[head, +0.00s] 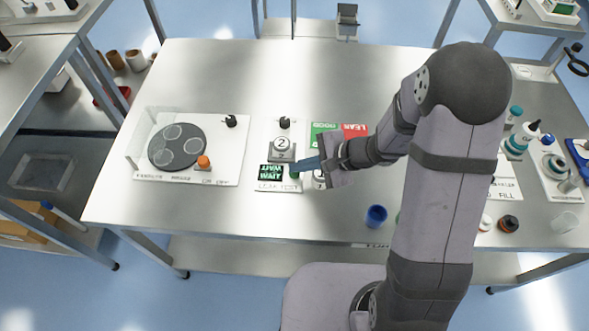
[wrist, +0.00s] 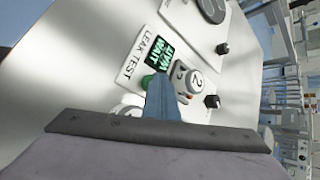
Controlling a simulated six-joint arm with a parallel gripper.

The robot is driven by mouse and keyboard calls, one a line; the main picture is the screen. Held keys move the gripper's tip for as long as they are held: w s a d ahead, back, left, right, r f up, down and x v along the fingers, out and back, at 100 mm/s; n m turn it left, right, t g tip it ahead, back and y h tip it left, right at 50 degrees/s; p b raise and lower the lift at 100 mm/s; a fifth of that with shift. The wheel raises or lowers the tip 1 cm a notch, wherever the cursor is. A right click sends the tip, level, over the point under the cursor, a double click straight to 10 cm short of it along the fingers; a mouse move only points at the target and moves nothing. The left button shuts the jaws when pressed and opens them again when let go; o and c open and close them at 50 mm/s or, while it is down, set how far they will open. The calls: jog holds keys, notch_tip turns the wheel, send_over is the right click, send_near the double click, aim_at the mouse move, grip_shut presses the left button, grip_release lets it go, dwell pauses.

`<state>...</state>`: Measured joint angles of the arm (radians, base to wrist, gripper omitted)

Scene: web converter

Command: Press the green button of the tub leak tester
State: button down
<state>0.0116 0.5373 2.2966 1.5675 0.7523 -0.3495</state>
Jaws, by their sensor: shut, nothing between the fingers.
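The tub leak tester (head: 278,187) is a white panel labelled LEAK TEST, in the middle of the table. Its green display (head: 270,173) reads WAIT; it also shows in the wrist view (wrist: 176,51). A grey block marked 2 (head: 282,144) stands behind the display. The green button (head: 296,176) sits right of the display, and part of it shows in the wrist view (wrist: 147,80). My gripper (head: 297,167) is shut and empty, its blue fingertips at the button. I cannot tell whether they touch it.
A panel with a dark turntable (head: 177,146) and an orange knob (head: 203,161) is on the left. A green and red mat (head: 325,128) lies behind my gripper. A blue cup (head: 376,216) stands at the front, and bottles (head: 516,140) crowd the right. The table's back is clear.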

jog(key=shift+r, duration=0.1)
jog(key=shift+r+p, duration=0.65)
jog(key=shift+r, duration=0.25)
jog(key=shift+r, duration=0.15)
jog(key=shift+r+p, duration=1.85)
jog(key=shift+r, duration=0.55)
